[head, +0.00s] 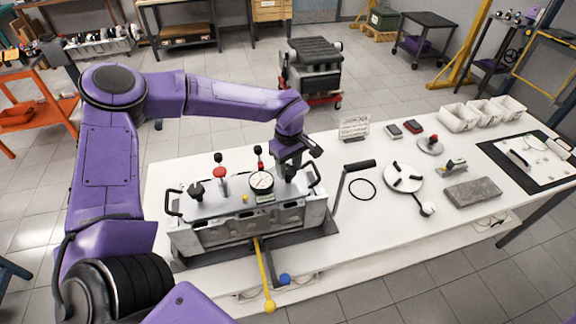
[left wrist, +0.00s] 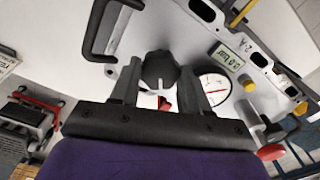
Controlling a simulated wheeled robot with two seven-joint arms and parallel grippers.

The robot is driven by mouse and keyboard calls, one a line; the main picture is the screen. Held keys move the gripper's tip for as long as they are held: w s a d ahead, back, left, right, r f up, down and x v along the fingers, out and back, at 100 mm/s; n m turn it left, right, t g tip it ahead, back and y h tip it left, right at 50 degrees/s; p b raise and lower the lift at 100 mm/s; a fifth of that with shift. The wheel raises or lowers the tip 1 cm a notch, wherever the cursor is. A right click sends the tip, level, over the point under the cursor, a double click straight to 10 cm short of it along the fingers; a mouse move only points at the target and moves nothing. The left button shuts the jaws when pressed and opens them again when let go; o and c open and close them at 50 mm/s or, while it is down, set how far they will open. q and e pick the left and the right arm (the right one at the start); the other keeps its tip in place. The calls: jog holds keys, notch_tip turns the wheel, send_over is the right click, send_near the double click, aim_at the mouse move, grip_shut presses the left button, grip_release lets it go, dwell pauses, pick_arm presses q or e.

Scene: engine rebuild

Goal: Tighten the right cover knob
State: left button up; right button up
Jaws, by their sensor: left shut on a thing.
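The engine cover (head: 225,210) lies on the white bench, with black handles at both ends. My left gripper (head: 289,172) reaches down over the cover's right end. In the left wrist view, the black right cover knob (left wrist: 160,68) sits between the fingers of my left gripper (left wrist: 158,80), which is shut on it. A white mark shows on the knob's near side. In the head view the gripper mostly hides this knob. The black left cover knob (head: 196,191) stands free at the cover's other end. My right gripper is not in view.
A round gauge (head: 261,182) and a red-topped valve (head: 220,174) stand close left of my gripper. A black-handled crank (head: 352,176), round plate (head: 404,177) and grey block (head: 473,192) lie to the right.

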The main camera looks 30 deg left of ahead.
aim_at(289, 170)
pick_arm(q)
jog(key=m, duration=0.3)
jog(key=shift+s+d+f+m, duration=0.1)
jog(key=shift+s+f+m, duration=0.1)
jog(key=shift+m, duration=1.9)
jog(key=o, duration=1.1)
jog(key=shift+w, duration=0.1)
jog(key=shift+c, duration=0.2)
jog(key=shift+w, duration=0.1)
jog(key=shift+r, duration=0.1)
jog(key=shift+r, duration=0.25)
notch_tip(289, 170, up, 10)
jog(key=b, duration=0.2)
